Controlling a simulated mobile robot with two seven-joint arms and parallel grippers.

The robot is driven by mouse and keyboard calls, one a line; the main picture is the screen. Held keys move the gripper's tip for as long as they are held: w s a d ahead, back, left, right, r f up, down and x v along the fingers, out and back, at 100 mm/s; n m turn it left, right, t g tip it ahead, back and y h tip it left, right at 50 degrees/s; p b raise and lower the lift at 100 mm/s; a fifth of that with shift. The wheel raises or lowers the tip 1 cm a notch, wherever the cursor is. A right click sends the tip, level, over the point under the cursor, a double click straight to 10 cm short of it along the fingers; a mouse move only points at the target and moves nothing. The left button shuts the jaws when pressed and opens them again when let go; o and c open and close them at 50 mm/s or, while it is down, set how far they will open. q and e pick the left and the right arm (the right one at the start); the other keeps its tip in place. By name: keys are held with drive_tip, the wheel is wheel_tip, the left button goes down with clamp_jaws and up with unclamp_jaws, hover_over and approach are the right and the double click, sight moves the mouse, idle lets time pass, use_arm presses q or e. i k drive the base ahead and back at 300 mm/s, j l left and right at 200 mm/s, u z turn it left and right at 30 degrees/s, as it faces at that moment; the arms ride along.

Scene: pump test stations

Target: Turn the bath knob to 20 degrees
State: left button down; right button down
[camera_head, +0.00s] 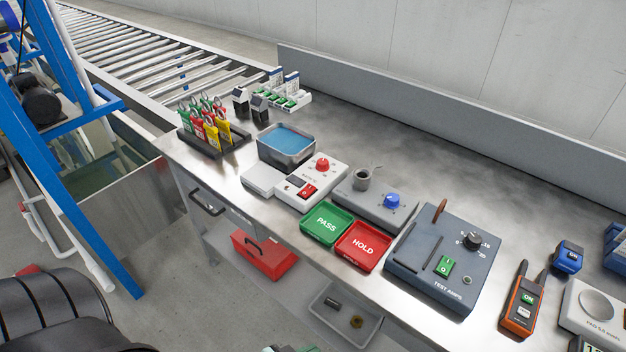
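The water bath (288,148) is a metal tub of blue liquid on the bench, left of the middle of the head view. Its white control unit (335,180) stands at its right front. The red bath knob (322,165) sits on top of this unit, with small red scale marks around it. The marks and the knob's pointer are too small to read. A red rocker switch (308,190) is on the same unit, in front of the knob. Neither of my grippers can be made out in this view. Nothing touches the knob.
A grey unit with a blue knob (392,200) and a small cup (362,178) stands to the right. Green PASS (327,222) and red HOLD (363,245) trays lie in front. A TEST AMPS box (440,262) stands further right. Tagged padlocks (205,130) stand behind left.

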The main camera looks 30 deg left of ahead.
sight(322, 166)
drive_tip(key=j+u, duration=0.2)
drive_tip(key=j, duration=0.3)
drive_tip(key=i+j+u, duration=0.2)
drive_tip(key=j, duration=0.25)
drive_tip(key=j+u, duration=0.2)
drive_tip(key=j, duration=0.3)
